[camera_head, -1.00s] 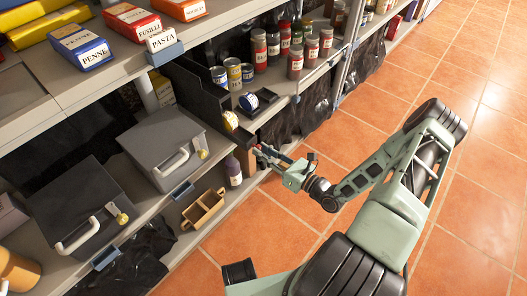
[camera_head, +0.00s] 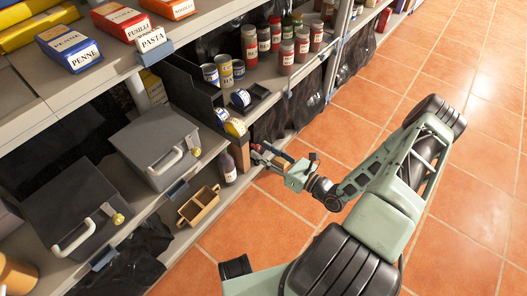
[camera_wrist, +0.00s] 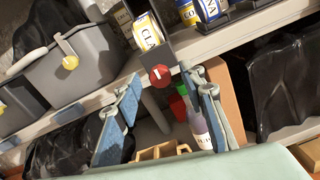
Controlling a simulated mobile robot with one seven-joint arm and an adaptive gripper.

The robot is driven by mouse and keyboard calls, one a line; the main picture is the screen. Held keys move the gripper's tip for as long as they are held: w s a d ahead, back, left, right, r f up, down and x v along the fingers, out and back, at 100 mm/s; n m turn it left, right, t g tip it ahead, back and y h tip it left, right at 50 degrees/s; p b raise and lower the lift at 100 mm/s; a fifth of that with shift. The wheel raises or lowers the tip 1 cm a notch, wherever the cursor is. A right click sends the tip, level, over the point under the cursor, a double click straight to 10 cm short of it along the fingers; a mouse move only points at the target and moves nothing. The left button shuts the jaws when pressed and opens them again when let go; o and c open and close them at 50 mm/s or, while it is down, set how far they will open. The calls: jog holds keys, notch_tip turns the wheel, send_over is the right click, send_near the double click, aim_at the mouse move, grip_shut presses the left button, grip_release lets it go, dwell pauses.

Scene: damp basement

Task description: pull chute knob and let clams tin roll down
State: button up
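The dark chute (camera_head: 190,92) slopes down along the shelf. A yellow-labelled tin (camera_head: 235,127) lies on its side near its lower end. In the wrist view this clams tin (camera_wrist: 147,30) shows the letters "CLA", with another tin (camera_wrist: 122,15) behind it. The round red knob (camera_wrist: 161,75) is at the chute's low end, below and right of the tin. My gripper (camera_wrist: 161,92) is open, with one blue-padded finger either side of the knob in the picture; I cannot tell if either touches it. The gripper (camera_head: 262,152) is by the shelf edge in the head view.
A wooden caddy (camera_head: 198,205) and a purple bottle (camera_head: 229,168) stand below the gripper. Grey lidded boxes (camera_head: 155,147) are left. The tiled floor (camera_head: 400,75) is open at right.

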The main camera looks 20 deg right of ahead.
jog(key=v, duration=1.2)
jog(key=shift+r, duration=0.1)
